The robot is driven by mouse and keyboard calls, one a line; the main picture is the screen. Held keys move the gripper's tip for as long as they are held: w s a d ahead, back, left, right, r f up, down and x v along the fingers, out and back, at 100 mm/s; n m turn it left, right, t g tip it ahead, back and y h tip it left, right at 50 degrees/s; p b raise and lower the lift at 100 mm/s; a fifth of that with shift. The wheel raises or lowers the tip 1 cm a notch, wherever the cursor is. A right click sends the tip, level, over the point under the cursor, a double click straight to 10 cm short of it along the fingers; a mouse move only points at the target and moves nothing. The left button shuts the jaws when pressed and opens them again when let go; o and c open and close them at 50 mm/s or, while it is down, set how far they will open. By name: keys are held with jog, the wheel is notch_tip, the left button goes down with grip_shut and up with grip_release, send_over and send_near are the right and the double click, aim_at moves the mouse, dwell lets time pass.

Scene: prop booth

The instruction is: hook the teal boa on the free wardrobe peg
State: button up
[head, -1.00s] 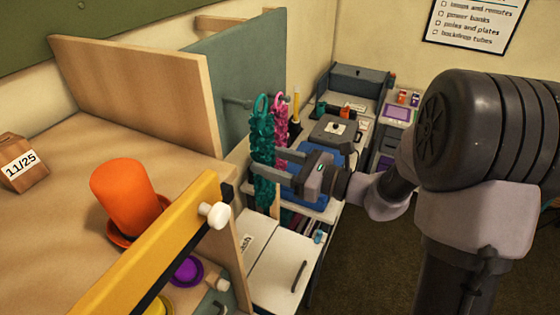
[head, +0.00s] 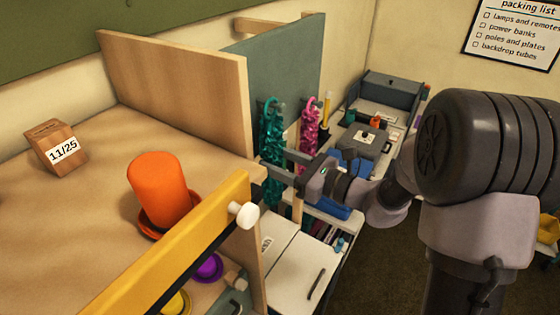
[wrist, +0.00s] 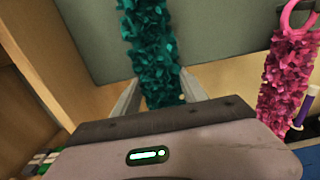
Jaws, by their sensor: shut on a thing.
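The teal boa (head: 271,135) hangs upright in front of the grey-green wardrobe panel (head: 298,62). It also shows in the wrist view (wrist: 150,45), where its top runs out of the frame. My gripper (head: 275,161) is shut on the boa, with a finger on each side of it. The boa's top is close to the panel's left peg. That peg is mostly hidden behind the boa, so I cannot tell whether the loop is around it. A pink boa (head: 310,125) hangs by its ring to the right; its ring shows in the wrist view (wrist: 298,16).
A wooden partition (head: 180,90) stands left of the panel. An orange hat (head: 160,188) and a wooden block (head: 58,148) marked 11/25 sit on the wooden top. A yellow bar (head: 165,240) crosses in front. A white cabinet (head: 300,270) stands below my gripper.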

dwell(0.3)
jog(key=o, duration=1.5)
jog(key=shift+c, duration=0.2)
